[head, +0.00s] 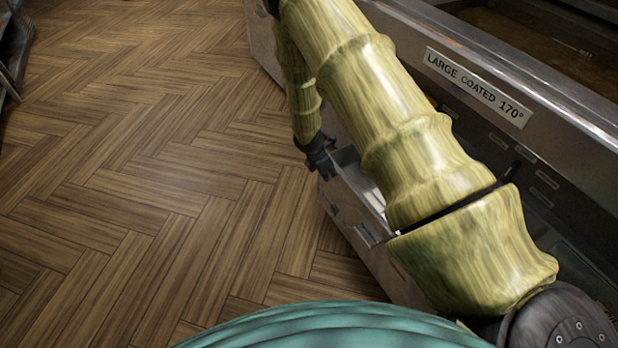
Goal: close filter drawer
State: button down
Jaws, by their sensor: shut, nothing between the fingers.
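The filter drawer (352,222) is a grey metal drawer low on the front of the frying range, and it stands pulled out over the floor. Its front has a small handle or plate. My gripper (322,168) is dark and shut with nothing in it. It hangs at the drawer's far left corner, close to the rim; I cannot tell whether it touches. My yellow-green sleeved arm crosses the view and hides much of the drawer's inside and its right side.
The range front (560,160) runs along the right, with a label (477,86) reading "LARGE COATED 170°" and oil vats above. The wooden herringbone floor (150,190) on the left is clear. Metal equipment (14,45) stands at the far left edge.

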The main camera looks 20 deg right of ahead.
jog(key=w+d+p, duration=0.1)
jog(key=d+p, duration=0.2)
jog(key=d, duration=1.8)
jog(key=shift+w+d+p, duration=0.3)
jog(key=shift+w+d, duration=0.05)
jog(key=shift+w, duration=0.05)
jog(key=shift+a, duration=0.15)
